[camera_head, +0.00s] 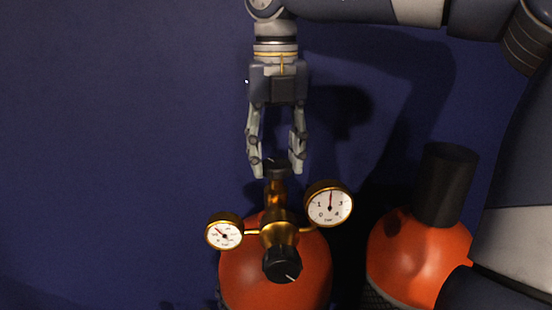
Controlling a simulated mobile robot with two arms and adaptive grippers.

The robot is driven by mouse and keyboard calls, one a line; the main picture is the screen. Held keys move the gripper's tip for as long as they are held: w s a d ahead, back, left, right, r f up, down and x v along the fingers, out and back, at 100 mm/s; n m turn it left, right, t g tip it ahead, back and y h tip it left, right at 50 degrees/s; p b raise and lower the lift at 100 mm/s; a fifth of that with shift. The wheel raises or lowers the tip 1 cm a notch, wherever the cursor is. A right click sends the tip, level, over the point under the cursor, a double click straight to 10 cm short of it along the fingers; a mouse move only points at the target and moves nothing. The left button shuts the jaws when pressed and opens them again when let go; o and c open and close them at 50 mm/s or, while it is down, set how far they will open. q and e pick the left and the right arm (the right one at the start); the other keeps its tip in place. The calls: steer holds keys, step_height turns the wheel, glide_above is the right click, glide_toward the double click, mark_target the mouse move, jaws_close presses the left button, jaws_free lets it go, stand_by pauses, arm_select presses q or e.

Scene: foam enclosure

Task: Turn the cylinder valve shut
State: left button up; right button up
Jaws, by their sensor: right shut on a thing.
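An orange gas cylinder (235,275) stands at the bottom middle with a brass regulator (279,233) on its top. The cylinder valve's dark knob (277,168) sits at the top of the brass stem. My right gripper (276,170) comes down from above and is shut on this knob, one finger on each side. A small gauge (225,232) is on the left and a larger gauge (329,205) on the right. A black regulator knob (282,263) with a white mark faces forward. My left gripper is not in view.
A second orange cylinder (412,250) with a black cap (446,185) stands to the right, close to my arm. A dark blue wall (120,130) is behind. The left side is free.

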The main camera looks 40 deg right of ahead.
mark_target(275, 163)
steer(key=m, duration=0.3)
steer(key=shift+m, duration=2.2)
steer(key=o, duration=1.1)
steer(key=shift+c, duration=0.2)
step_height(275, 163, up, 12)
